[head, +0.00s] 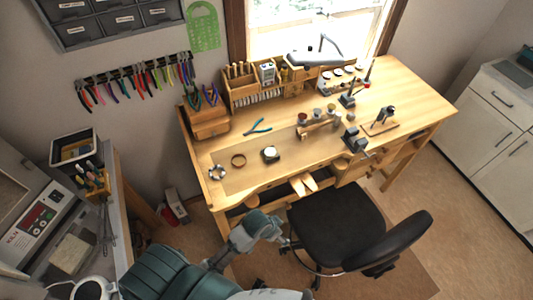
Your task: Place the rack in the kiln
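The kiln (34,222), a grey-white unit with a control panel and red display, stands at the left edge of the head view. Part of it is cut off by the frame. A flat beige square piece (70,253) lies just right of the panel; I cannot tell whether it is the rack. No other rack can be made out. A jointed grey arm of mine reaches from the bottom left toward the chair. Its end, my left gripper (286,243), is small and dark against the chair, so its fingers cannot be made out. My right gripper does not show.
A wooden workbench (300,150) with small tools and jars fills the middle. A black chair (335,225) stands before it. White cabinets (500,120) are at right. Open floor lies right of the chair.

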